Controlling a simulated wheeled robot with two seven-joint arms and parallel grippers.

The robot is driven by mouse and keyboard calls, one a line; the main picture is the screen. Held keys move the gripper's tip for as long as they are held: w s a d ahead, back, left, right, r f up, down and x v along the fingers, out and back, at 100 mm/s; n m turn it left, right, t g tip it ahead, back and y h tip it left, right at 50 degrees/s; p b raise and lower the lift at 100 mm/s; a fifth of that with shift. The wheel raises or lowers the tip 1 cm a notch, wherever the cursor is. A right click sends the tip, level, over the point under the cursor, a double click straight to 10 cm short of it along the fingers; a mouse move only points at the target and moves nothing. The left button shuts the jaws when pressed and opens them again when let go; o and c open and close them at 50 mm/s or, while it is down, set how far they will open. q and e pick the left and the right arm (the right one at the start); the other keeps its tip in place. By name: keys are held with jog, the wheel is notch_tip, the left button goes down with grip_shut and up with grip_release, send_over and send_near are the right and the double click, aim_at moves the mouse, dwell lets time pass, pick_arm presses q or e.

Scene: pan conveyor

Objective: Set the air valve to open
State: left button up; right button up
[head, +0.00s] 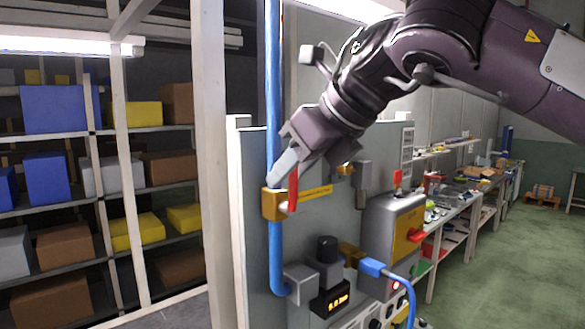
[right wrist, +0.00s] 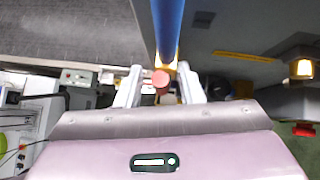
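The air valve is a yellow body (head: 272,204) on a vertical blue pipe (head: 274,90) against a grey panel. Its red lever (head: 293,190) stands roughly upright, in line with the pipe, in the head view. My right gripper (head: 284,172) is at the lever, coming from the upper right. In the right wrist view the red lever end (right wrist: 160,78) lies between the two spread fingers of the right gripper (right wrist: 160,90), with gaps visible on both sides. The fingers partly hide the lever and valve in the head view. My left gripper is not in view.
Below the valve are a black knob (head: 327,247) and a small display (head: 331,300). A grey box with a yellow front (head: 408,232) and a blue connector (head: 373,267) with a hose are to the right. Shelves with boxes stand left, behind a white post (head: 212,160).

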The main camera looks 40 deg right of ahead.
jog(key=b+v, duration=0.1)
jog(key=v, duration=0.6)
jog(key=shift+s+r, duration=0.3)
jog(key=shift+w+d, duration=0.1)
jog(key=shift+d, duration=0.05)
